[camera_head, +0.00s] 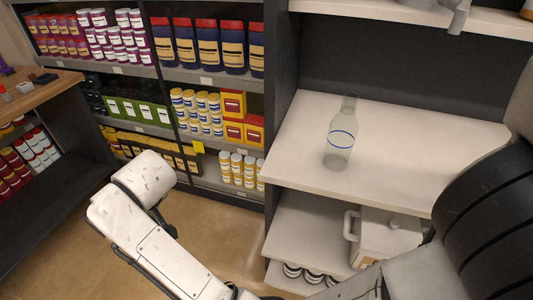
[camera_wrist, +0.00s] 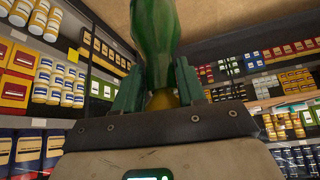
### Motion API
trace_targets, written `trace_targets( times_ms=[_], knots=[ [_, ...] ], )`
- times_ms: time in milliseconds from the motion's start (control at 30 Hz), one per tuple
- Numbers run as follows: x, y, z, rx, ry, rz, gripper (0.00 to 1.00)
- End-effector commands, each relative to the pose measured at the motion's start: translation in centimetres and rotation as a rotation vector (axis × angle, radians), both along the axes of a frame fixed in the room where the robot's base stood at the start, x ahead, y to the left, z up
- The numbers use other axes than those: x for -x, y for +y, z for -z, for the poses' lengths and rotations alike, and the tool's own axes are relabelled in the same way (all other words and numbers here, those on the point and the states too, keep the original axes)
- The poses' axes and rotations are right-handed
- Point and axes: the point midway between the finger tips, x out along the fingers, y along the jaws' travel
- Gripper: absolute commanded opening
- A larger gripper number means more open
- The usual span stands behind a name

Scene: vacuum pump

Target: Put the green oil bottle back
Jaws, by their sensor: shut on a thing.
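The green bottle (camera_wrist: 157,35) is in my gripper (camera_wrist: 160,88) in the wrist view. The two green fingers close on its narrow end, around a yellow-gold part (camera_wrist: 162,99). The wrist view looks upside down, so the bottle seems to hang below the gripper by its neck. Its far end is cut off by the picture edge. In the head view I cannot make out the gripper or the held bottle. There, a pale see-through bottle with a blue ring (camera_head: 341,139) stands upright on a white shelf (camera_head: 290,150).
A white lidded container (camera_head: 383,238) stands on the lower shelf, with several jars beneath it. Racks of cans and boxes (camera_head: 205,105) fill the back left. A wooden counter (camera_head: 35,92) is at the far left. The white shelf is otherwise clear.

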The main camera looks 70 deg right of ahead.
Motion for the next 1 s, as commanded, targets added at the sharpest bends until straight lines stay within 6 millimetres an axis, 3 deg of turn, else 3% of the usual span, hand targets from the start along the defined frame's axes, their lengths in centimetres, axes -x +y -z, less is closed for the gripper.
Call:
trace_targets(
  times_ms=[33, 200, 467, 767, 1000],
  knots=[
    [-0.7, -0.8, -2.0, -0.004, -0.011, 0.025, 0.00],
    [-1.6, -3.5, -7.4, -0.005, -0.009, 0.110, 0.00],
    [-1.0, -7.9, -15.1, -0.006, -0.007, 0.263, 0.00],
    [1.2, -11.7, -21.0, -0.005, -0.005, 0.415, 0.00],
    [4.8, -15.3, -26.0, -0.004, -0.005, 0.576, 0.00]
  ],
)
